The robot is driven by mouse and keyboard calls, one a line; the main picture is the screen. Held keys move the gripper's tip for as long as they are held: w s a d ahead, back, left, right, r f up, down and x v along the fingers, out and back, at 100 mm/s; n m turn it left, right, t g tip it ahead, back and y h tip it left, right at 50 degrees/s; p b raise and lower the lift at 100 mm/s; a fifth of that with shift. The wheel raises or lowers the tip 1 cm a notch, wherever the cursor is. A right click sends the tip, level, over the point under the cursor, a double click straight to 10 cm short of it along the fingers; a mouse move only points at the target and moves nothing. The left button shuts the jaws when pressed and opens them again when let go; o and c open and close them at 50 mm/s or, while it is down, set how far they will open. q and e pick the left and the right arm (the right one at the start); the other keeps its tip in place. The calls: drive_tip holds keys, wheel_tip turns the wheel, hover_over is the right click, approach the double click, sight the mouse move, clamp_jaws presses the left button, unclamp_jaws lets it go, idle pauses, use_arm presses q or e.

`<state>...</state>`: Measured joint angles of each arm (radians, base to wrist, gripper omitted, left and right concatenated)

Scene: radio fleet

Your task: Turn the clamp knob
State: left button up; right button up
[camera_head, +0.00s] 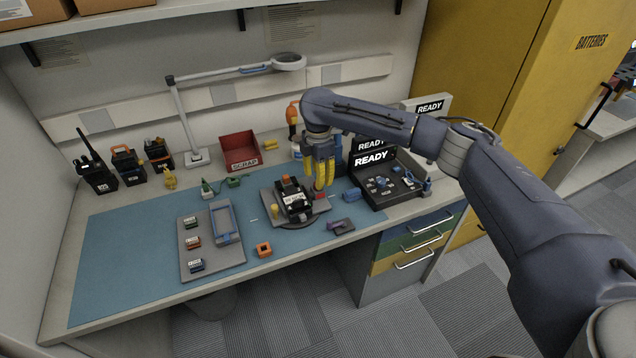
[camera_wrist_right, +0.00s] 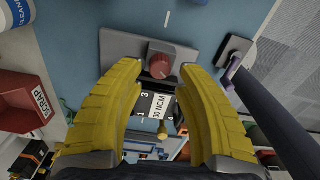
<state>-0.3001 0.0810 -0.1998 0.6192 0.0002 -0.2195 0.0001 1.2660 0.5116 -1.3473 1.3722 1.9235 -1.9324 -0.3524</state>
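A red knob (camera_wrist_right: 161,62) with a pale mark on its face sits on a grey plate (camera_wrist_right: 118,46) in the right wrist view. It looks like the clamp knob. In the head view, a bit of red (camera_head: 322,196) shows under the fingertips at the fixture's right side. My right gripper (camera_head: 321,188) points down there with its yellow fingers apart. In the wrist view its fingertips (camera_wrist_right: 160,70) are on either side of the knob, and no contact is visible. A black radio unit (camera_head: 296,198) sits in the fixture. My left gripper is out of view.
A red scrap bin (camera_head: 240,150) stands behind the blue mat (camera_head: 120,250). A grey parts tray (camera_head: 212,262) is left of the fixture. A black case (camera_head: 385,190) marked READY stands to the right. A purple-handled tool (camera_head: 337,225) lies near the front edge.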

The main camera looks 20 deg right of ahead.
wheel_tip(320, 180, up, 9)
idle(0.4)
idle(0.4)
